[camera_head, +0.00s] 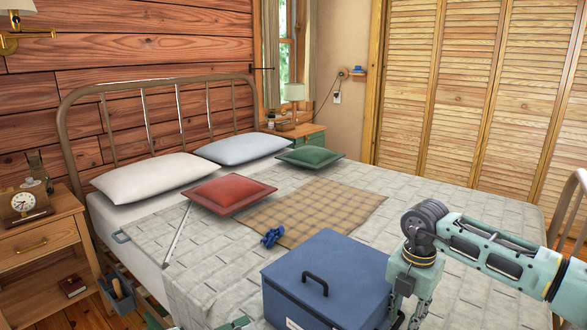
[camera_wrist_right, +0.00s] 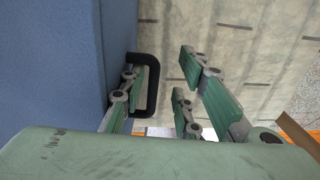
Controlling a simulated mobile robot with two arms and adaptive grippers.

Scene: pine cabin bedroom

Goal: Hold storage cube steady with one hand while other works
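The storage cube (camera_head: 325,277) is a blue box with a black handle on its lid, standing on the near edge of the bed. My right gripper (camera_head: 404,312) points down beside its right side. In the right wrist view the cube's blue wall (camera_wrist_right: 55,65) fills the left, with a black side handle (camera_wrist_right: 150,56) on it. My right gripper (camera_wrist_right: 158,82) is open there. Its left fingers overlap the handle in the picture; the right fingers are apart from it. Contact cannot be told. A small teal part, probably my left gripper (camera_head: 237,322), shows low at the cube's left; its fingers are unclear.
The bed carries a plaid cloth (camera_head: 318,210), red cushion (camera_head: 231,193), green cushion (camera_head: 310,157), pillows, and a small dark blue object (camera_head: 272,237). A nightstand (camera_head: 40,240) with a clock stands left. The grey bedspread right of the cloth is mostly clear.

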